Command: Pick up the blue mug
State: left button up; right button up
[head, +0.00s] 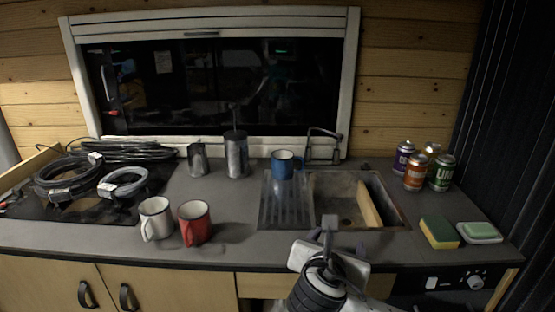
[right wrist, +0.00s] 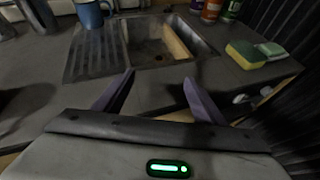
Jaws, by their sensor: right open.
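The blue mug (head: 283,166) stands upright at the back of the drainboard, left of the sink basin. It also shows at the top left of the right wrist view (right wrist: 91,13), partly cut off by the frame edge. My right gripper (head: 328,232) is in front of the sink at the counter's front edge, apart from the mug and nearer to me. In the right wrist view its two fingers (right wrist: 158,92) are spread with nothing between them. My left gripper is not in view.
A white mug (head: 156,218) and a red mug (head: 195,222) stand at the front left. A metal canister (head: 236,155) is left of the blue mug, and the faucet (head: 325,143) right of it. Cans (head: 415,172) and a sponge (head: 439,232) are at the right. Cables (head: 70,178) lie left.

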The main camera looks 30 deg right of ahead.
aim_at(282, 161)
jog(key=i, duration=1.1)
